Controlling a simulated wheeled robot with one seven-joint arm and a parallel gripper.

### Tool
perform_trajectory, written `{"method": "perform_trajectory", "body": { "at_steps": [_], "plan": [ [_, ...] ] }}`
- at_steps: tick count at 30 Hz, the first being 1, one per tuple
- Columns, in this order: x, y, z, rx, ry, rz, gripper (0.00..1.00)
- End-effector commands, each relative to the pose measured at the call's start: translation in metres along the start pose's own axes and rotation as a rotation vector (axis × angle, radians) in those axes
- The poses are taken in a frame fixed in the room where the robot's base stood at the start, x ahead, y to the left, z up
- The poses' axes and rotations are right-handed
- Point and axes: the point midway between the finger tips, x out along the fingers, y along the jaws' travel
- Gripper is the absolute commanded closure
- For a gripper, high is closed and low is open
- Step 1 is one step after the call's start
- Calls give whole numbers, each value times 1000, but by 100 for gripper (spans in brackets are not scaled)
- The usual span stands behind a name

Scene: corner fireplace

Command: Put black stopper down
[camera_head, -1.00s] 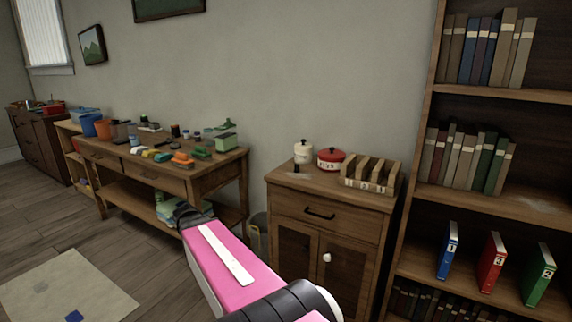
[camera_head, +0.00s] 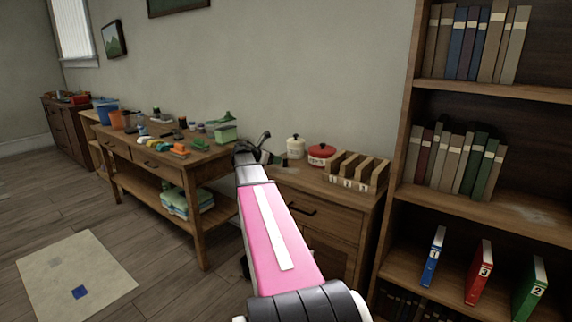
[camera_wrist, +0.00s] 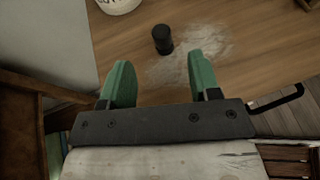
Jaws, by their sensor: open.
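The black stopper (camera_wrist: 162,40), a small dark cylinder, stands on the wooden cabinet top (camera_wrist: 240,20) in the wrist view. My gripper (camera_wrist: 160,64) is open, its two green fingers spread apart and empty. The stopper is just beyond the fingertips, roughly centred between them, with no visible contact. In the head view my gripper (camera_head: 262,152) is at the left end of the small cabinet (camera_head: 305,188). I cannot clearly make out the stopper there.
A cluttered workbench (camera_head: 200,163) is left; a bookshelf (camera_head: 490,208) is right.

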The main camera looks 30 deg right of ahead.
Motion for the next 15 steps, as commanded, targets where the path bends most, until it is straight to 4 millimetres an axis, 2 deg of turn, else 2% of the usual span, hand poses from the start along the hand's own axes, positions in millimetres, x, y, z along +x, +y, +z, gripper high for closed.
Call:
{"method": "perform_trajectory", "body": {
  "at_steps": [3, 10, 15],
  "plan": [
    [18, 1, 0, 1, 1, -2, 43],
    [32, 0, 0, 2, 1, 0, 43],
    [55, -2, -1, 2, 2, -1, 43]
  ]
}}
